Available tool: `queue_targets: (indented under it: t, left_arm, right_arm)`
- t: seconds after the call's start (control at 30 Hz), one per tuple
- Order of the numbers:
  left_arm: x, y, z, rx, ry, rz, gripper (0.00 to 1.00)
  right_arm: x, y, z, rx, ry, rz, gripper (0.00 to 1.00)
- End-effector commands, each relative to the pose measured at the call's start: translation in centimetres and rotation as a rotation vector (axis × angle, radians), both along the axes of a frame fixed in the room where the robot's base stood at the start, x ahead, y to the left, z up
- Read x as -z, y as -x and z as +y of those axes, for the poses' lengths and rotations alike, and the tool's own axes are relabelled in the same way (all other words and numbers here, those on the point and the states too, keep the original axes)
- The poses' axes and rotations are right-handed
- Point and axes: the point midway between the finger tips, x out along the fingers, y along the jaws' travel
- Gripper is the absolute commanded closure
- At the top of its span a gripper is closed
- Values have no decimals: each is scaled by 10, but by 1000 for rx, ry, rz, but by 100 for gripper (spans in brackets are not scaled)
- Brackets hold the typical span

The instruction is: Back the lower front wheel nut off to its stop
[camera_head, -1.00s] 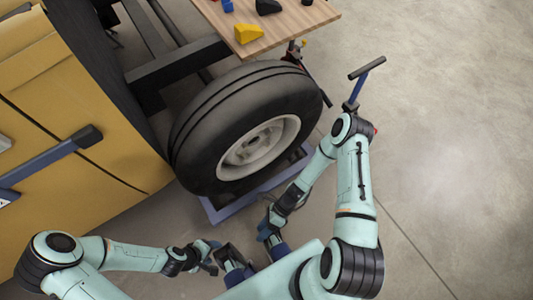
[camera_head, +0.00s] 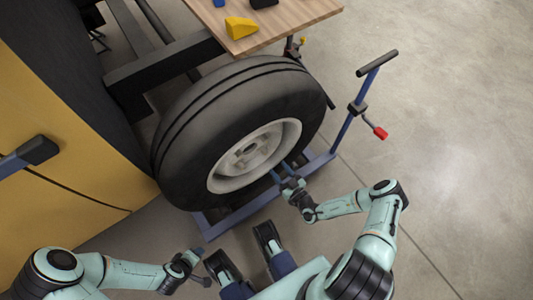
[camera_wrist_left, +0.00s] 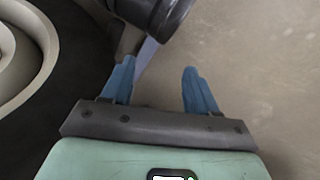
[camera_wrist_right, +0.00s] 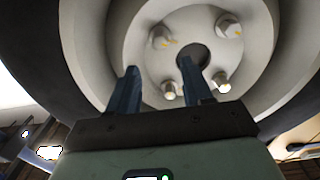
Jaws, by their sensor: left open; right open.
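The black tyre (camera_head: 225,115) with its pale wheel rim (camera_head: 288,135) stands in the middle of the head view. In the right wrist view, the wheel hub (camera_wrist_right: 139,55) fills the upper part, with a dark centre hole and several wheel nuts, including one nut (camera_wrist_right: 170,91) between my fingers' lines and another (camera_wrist_right: 222,84) to the right. I cannot tell which is the lower front one. My right gripper (camera_head: 281,173) is open before the rim, fingers pointing at the hub, holding nothing. My left gripper (camera_head: 203,256) is open and empty, low and left, away from the wheel.
A blue wheel dolly frame (camera_head: 235,216) lies under the tyre, with an upright handle (camera_head: 376,64) at right. A wooden table (camera_head: 290,20) carrying a yellow wedge (camera_head: 241,27) overhangs behind the wheel. The yellow vehicle body (camera_head: 60,150) is at left. Open floor lies right.

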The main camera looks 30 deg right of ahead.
Motion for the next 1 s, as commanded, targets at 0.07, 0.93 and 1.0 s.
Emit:
queue_targets:
  t: [0.07,0.93,1.0]
  left_arm:
    - [4,-4,2,-4,-5,-9,41]
    - [21,-11,12,-22,-24,-23,41]
    - [21,-11,12,-22,-24,-23,41]
  right_arm:
    - [0,-19,3,-4,3,-3,50]
    - [0,-94,8,-4,2,1,66]
    - [0,-94,8,-4,2,1,89]
